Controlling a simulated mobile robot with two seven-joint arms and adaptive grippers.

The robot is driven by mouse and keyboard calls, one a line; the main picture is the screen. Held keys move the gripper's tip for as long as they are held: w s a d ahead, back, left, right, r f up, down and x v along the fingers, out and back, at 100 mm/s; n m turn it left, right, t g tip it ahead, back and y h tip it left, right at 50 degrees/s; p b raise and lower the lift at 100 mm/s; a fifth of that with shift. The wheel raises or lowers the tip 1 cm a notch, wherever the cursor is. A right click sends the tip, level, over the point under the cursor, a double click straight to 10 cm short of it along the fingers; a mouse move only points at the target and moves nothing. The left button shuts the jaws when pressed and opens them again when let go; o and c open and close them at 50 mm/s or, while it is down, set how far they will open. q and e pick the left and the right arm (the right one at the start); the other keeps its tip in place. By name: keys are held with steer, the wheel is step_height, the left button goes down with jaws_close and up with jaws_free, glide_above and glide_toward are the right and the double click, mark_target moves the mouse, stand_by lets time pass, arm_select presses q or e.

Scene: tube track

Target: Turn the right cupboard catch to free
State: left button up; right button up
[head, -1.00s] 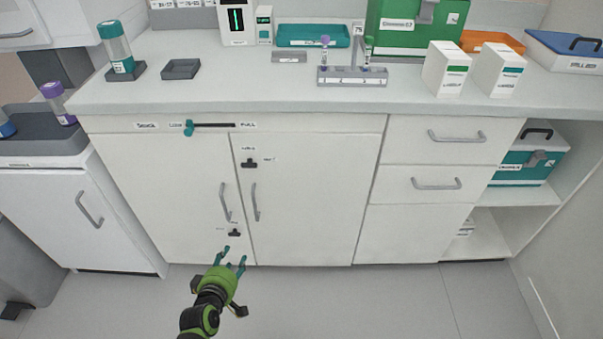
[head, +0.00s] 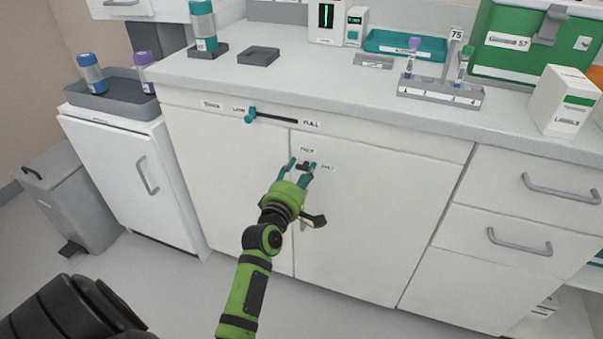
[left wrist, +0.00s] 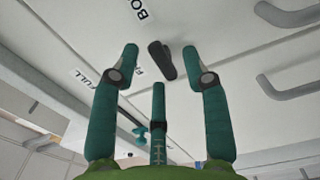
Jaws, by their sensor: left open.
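The right cupboard catch (head: 306,166), a small dark lever, sits at the upper left of the right cupboard door (head: 370,215). A label that seems to read FREE (head: 307,150) is above it and another label (head: 327,167) is to its right. My left gripper (head: 302,167) is open at the catch, teal fingers pointing at the door. In the left wrist view the dark catch (left wrist: 161,60) stands between the two upper fingertips, with visible gaps on both sides. A third finger is below it. The fingers partly hide the catch in the head view. My right gripper is out of view.
A teal slider knob (head: 250,115) sits near LOW on its slot, up and left of the catch. The counter (head: 330,90) above holds a tube rack (head: 440,92), boxes and trays. Drawer handles (head: 520,242) stick out at right. Floor in front is clear.

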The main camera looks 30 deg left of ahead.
arm_select(q)
steer(key=shift+w, duration=0.1)
jaws_close()
